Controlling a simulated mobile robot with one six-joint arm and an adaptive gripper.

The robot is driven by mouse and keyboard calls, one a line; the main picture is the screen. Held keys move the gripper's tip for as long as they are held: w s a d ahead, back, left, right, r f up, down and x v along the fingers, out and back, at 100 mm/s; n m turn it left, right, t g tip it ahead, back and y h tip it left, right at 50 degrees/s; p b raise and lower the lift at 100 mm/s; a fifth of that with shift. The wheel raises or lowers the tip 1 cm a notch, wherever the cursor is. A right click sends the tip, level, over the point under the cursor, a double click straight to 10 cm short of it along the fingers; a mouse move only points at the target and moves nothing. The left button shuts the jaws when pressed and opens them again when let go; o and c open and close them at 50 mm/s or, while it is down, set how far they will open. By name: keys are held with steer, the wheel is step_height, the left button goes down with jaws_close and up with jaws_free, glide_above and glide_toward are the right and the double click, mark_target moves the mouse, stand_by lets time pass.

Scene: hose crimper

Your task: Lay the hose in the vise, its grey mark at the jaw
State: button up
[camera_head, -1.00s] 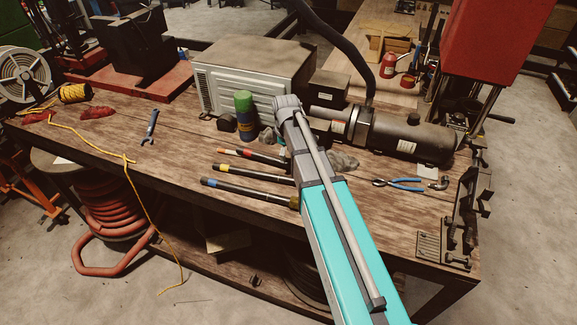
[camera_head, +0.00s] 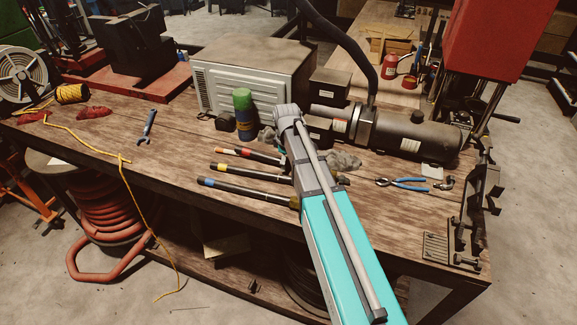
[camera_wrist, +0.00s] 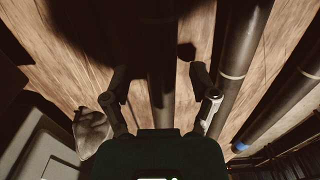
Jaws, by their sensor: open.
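Three black hoses lie side by side on the bench in the head view: one with a red-orange band (camera_head: 248,156), one with a yellow band (camera_head: 240,172) and one with a blue band (camera_head: 235,188). Contact cannot be told. The neighbouring hose (camera_wrist: 238,65) shows a thin grey ring right of the fingers. A black metal fixture (camera_head: 468,215) at the bench's right end looks like the vise.
A black cylindrical motor unit (camera_head: 415,138) and a grey-white box (camera_head: 245,75) stand behind the hoses. Blue-handled pliers (camera_head: 405,184) lie to the right, a wrench (camera_head: 147,127) to the left. The bench front right of my arm (camera_head: 340,250) is mostly clear.

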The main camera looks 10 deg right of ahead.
steer(key=shift+c, duration=0.2)
jaws_close()
stand_by(0.4)
